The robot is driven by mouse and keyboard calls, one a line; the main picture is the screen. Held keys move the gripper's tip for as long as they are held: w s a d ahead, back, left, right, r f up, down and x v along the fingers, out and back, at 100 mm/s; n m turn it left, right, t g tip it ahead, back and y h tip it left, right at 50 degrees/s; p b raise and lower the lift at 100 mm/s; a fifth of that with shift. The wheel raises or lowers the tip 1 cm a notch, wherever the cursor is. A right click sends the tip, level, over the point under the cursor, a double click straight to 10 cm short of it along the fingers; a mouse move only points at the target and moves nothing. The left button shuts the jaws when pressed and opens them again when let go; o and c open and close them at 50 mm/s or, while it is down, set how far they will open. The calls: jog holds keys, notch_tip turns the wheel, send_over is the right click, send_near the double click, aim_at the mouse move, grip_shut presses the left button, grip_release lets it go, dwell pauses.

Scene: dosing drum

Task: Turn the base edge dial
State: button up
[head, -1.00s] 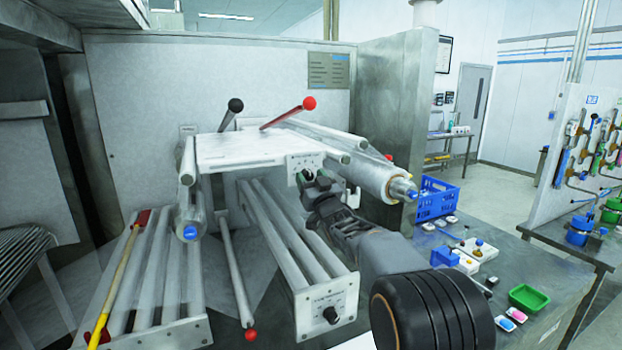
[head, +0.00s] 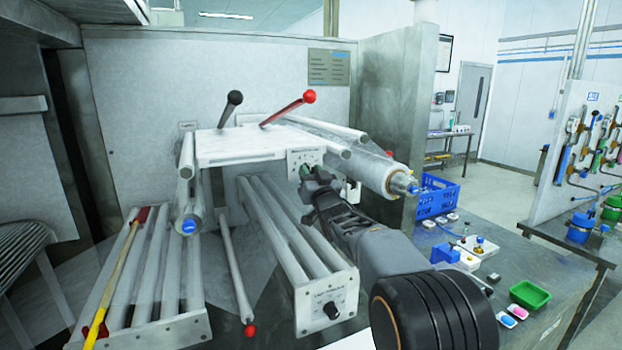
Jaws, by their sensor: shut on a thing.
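A pale dial plate (head: 306,158) with small markings is on the front end of the machine's upper white block. My gripper (head: 307,173) is at its lower edge, shut on the upper dial knob, which the jaws mostly hide. A second dial, a black knob (head: 331,310), sits on the end plate (head: 312,303) of the lower roller frame. It stands clear below my gripper, with nothing touching it. The lettering on both plates is too small to read, so I cannot tell which is named the base edge dial.
A large roller (head: 375,170) with a blue end lies right of my gripper. A red-ball lever (head: 310,97) and a black-ball lever (head: 234,98) rise above. The bench at right holds a blue crate (head: 437,198) and a green tray (head: 529,294).

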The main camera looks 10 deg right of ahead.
jog(key=shift+a+m+h+b, duration=0.1)
jog(key=shift+m+h+b, duration=0.9)
jog(key=shift+m, duration=0.6)
jog(key=shift+m+h+b, duration=0.8)
jog(key=shift+m+b, duration=0.35)
jog(key=shift+m, duration=0.75)
jog(key=o, duration=0.9)
jog(key=b+v, duration=0.2)
jog(key=v, duration=0.5)
jog(key=b+v, duration=0.3)
jog(key=v, duration=0.3)
jog(key=shift+s+r+b, duration=0.1)
jog(key=shift+s+b, duration=0.25)
jog(key=shift+s, duration=0.15)
